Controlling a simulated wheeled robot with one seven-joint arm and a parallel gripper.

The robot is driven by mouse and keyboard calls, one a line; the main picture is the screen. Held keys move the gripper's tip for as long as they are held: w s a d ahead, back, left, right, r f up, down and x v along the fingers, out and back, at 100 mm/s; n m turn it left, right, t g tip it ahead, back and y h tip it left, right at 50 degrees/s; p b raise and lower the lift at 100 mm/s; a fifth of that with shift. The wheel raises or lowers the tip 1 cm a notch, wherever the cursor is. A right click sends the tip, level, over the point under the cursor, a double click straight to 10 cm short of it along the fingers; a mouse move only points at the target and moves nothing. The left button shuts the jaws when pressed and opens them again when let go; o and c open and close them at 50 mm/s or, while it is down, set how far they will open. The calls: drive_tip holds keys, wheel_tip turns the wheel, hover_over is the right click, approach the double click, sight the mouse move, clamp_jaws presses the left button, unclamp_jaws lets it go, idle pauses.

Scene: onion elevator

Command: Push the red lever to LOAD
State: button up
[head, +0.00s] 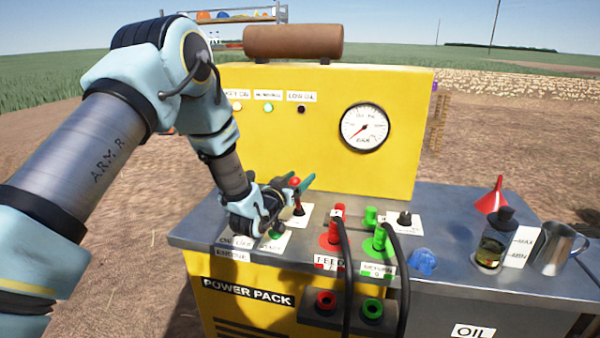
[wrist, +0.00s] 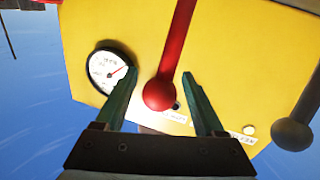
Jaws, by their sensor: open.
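The red lever (head: 294,181) stands on the grey top of the yellow power pack, with a round red knob and its base on a white label. My gripper (head: 304,184) is open beside the knob, and its teal fingers partly hide the lever. In the wrist view the red lever (wrist: 160,94) shows with its knob between the two open fingers of my gripper (wrist: 163,92). I cannot tell whether a finger touches it. The label at the lever's base (head: 305,214) is too small to read, so its LOAD mark cannot be made out.
A grey-knobbed lever (wrist: 292,134) is close by in the wrist view. A red coupling (head: 331,237) and a green coupling (head: 378,243) with black hoses stand right of the lever. The yellow panel with a gauge (head: 365,128) rises behind. A green button (head: 276,235) lies near my wrist.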

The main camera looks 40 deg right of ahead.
drive_tip(key=shift+w+d, duration=0.1)
drive_tip(key=shift+d, duration=0.4)
clamp_jaws()
idle(1.2)
